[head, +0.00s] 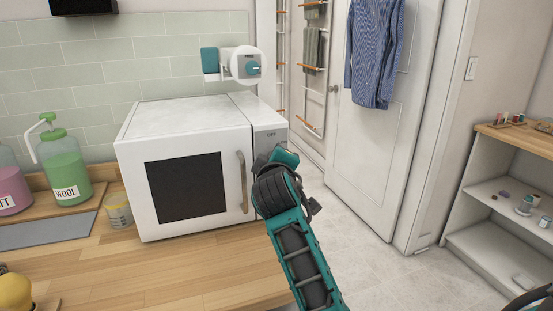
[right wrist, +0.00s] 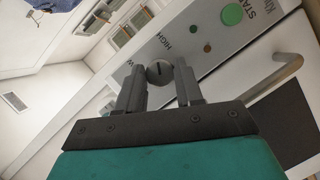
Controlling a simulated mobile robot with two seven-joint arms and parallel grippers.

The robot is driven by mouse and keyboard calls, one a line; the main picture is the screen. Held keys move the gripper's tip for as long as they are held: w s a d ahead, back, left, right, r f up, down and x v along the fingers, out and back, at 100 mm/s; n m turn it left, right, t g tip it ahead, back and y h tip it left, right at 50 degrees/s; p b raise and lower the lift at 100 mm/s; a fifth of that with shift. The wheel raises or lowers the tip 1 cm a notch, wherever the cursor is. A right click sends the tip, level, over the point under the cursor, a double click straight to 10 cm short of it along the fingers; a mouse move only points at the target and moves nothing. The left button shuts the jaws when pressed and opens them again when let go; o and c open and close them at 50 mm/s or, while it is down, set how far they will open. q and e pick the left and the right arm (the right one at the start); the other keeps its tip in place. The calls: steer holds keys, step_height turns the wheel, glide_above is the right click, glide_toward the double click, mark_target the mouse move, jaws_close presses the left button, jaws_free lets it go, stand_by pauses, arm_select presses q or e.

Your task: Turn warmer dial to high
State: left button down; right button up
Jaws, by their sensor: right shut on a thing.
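The warmer (head: 185,120) is a white box with a dark window and a side handle, standing on the wooden counter. Its narrow control panel on the right shows the word OFF. In the head view my right gripper (head: 284,158) is at this panel and hides the dial. In the right wrist view the grey round dial (right wrist: 159,71) sits between the fingertips of my right gripper (right wrist: 159,80), which is shut on it. The word HIGH and a green START button (right wrist: 233,14) are printed or set on the panel nearby. I cannot tell which mark the dial points to.
A green WOOL bottle (head: 67,165), a pink bottle (head: 12,190) and a small cup (head: 118,210) stand left of the warmer. A teal and white device (head: 245,66) is on the wall above. A shelf (head: 480,195) stands at the right. The floor between is clear.

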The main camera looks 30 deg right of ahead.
stand_by(0.5)
steer(key=o, duration=1)
